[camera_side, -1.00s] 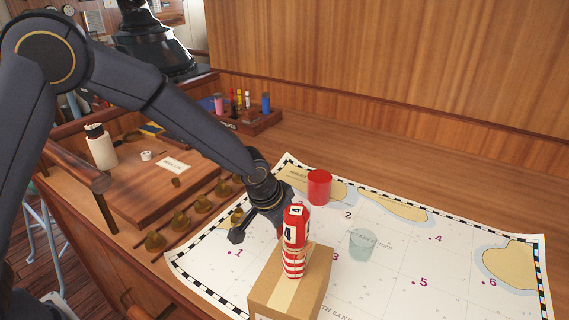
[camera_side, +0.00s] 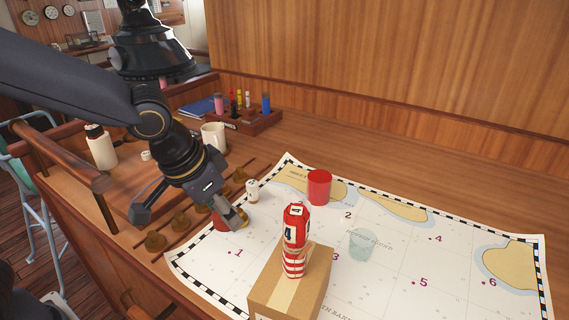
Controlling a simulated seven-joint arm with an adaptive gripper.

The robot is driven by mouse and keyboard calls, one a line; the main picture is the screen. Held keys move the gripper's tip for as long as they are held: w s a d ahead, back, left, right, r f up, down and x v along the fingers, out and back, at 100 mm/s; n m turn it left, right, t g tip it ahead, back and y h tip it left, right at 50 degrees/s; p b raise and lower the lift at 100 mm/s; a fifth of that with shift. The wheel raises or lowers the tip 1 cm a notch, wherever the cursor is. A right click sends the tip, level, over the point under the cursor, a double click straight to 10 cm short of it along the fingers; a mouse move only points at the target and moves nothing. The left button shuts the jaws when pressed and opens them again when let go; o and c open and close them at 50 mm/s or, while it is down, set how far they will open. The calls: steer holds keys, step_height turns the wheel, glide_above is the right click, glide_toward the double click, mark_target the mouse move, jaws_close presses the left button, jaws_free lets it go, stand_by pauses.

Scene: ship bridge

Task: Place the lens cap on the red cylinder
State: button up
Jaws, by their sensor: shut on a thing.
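The red cylinder (camera_side: 319,187) stands upright on the sea chart (camera_side: 390,285), near its top edge, with nothing on top.
A red-and-white bottle-like thing (camera_side: 295,225) stands on a cardboard box (camera_side: 290,293) at the front. A clear greenish cup (camera_side: 362,244) and a small white piece (camera_side: 252,190) are on the chart. A white mug (camera_side: 213,137) and a wooden rack (camera_side: 250,122) stand behind. The chart's right side is mostly free.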

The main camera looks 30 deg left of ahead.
steer(key=w+d+r, duration=0.3)
steer(key=w+r, duration=0.4)
steer(key=w, duration=0.2)
glide_above(322, 174)
steer(key=s, duration=0.2)
steer(key=f, duration=0.8)
steer(key=shift+s+a+f, duration=0.15)
steer(key=shift+a+f, duration=0.05)
steer(key=shift+f, duration=0.05)
steer(key=shift+w+d+f, duration=0.1)
steer(key=shift+w+f, duration=0.25)
steer(key=shift+f, duration=0.05)
steer(key=shift+w+f, duration=0.1)
steer(key=shift+f, duration=1.55)
steer(key=shift+f, duration=0.1)
steer(key=o, duration=0.7)
steer(key=shift+o, duration=0.2)
